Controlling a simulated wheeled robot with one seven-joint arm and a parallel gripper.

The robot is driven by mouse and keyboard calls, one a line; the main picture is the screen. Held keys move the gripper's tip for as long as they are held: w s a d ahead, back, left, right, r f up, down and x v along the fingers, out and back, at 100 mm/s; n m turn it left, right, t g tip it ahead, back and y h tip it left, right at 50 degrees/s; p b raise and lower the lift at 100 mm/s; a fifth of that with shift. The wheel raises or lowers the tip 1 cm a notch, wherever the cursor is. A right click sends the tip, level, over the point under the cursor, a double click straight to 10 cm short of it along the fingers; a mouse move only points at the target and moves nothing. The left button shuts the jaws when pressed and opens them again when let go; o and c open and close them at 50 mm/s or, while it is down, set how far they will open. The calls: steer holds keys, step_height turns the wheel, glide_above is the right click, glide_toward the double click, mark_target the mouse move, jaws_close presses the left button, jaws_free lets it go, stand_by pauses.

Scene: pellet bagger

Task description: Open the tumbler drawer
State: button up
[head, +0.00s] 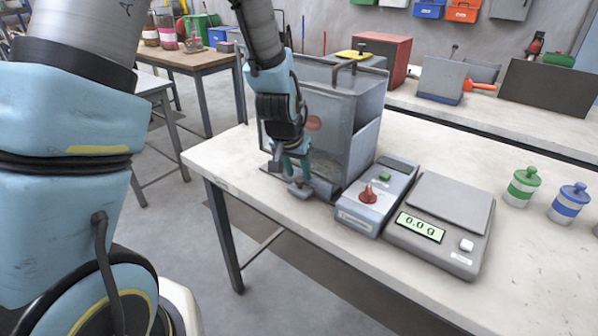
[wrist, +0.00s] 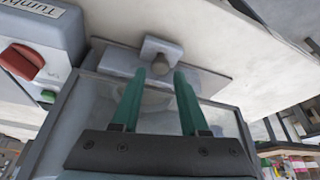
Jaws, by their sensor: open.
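The tumbler (head: 345,120) is a grey box with clear panels on the white table. Its drawer (head: 318,188) is a low grey part at the base, toward the table's front edge. In the wrist view the drawer front (wrist: 205,82) carries a light block with a small round knob (wrist: 160,66). My gripper (head: 291,172) points down in front of the tumbler. In the wrist view its two green fingers (wrist: 157,78) are apart, with the knob showing between and just beyond their tips. I cannot tell whether they touch it. Nothing is held.
A control box (head: 377,196) with a red knob and green button stands right of the tumbler, close to the drawer. Beside it is a scale (head: 440,220) reading 0.0 g. Green-lidded (head: 521,187) and blue-lidded (head: 570,203) jars stand farther right. Floor in front is clear.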

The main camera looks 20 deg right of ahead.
steer(key=shift+x, duration=0.85)
jaws_close()
stand_by(0.9)
